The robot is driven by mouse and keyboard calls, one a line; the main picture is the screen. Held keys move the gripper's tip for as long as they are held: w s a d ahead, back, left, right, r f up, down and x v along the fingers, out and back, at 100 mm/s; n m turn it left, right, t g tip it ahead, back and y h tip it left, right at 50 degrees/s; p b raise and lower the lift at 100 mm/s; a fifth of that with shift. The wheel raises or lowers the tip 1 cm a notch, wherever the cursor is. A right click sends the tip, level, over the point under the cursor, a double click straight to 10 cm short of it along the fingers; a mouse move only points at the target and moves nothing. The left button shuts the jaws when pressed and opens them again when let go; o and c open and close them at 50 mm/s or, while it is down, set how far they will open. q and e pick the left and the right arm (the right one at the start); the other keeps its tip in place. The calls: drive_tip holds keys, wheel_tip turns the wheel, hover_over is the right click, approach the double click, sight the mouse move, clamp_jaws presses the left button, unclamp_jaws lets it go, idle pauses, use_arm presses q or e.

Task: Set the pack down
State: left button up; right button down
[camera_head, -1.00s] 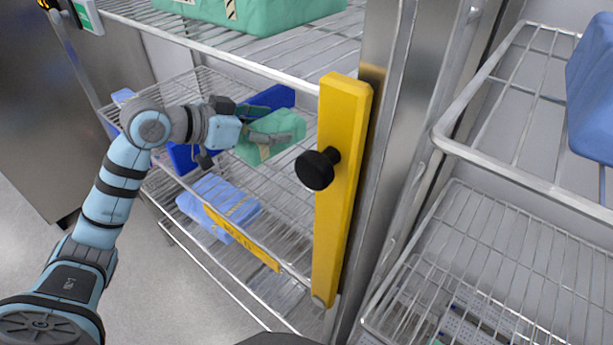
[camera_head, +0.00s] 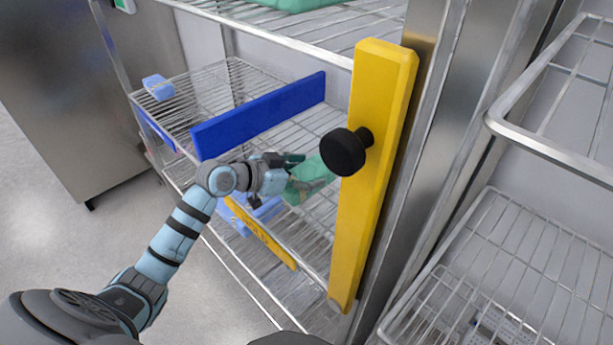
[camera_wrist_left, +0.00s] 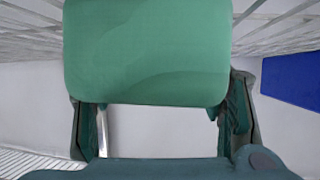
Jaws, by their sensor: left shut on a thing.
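A green pack (camera_head: 309,180) is held by my left gripper (camera_head: 306,172), at the near side of the wire shelf, just left of the yellow upright bar. In the left wrist view the green pack (camera_wrist_left: 148,50) fills the top middle, with one finger at each side of it. The gripper is shut on it. I cannot tell whether the pack touches the wires below. The wire shelf (camera_head: 215,92) carries a blue divider (camera_head: 258,115) behind the gripper. My right gripper is not in view.
The yellow bar (camera_head: 372,180) with a black knob (camera_head: 345,151) stands right beside the pack. A yellow label strip (camera_head: 262,234) and a light-blue pack (camera_head: 262,211) are below the arm. A small light-blue block (camera_head: 158,87) lies beyond the divider. An upper shelf (camera_head: 285,42) hangs above.

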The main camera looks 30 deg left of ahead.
use_arm(q)
drive_tip(key=shift+f, duration=0.25)
drive_tip(key=o, duration=1.5)
drive_tip(key=shift+c, duration=0.2)
drive_tip(key=shift+s, duration=0.1)
drive_tip(key=p+v, duration=0.2)
drive_tip(key=v, duration=0.9)
drive_tip(key=shift+s+a+r, duration=0.1)
drive_tip(key=shift+a+r, duration=0.05)
drive_tip(key=shift+a, duration=0.1)
drive_tip(key=shift+s+r+p, duration=0.15)
drive_tip(key=shift+s+p, duration=0.15)
drive_tip(key=shift+p, duration=0.1)
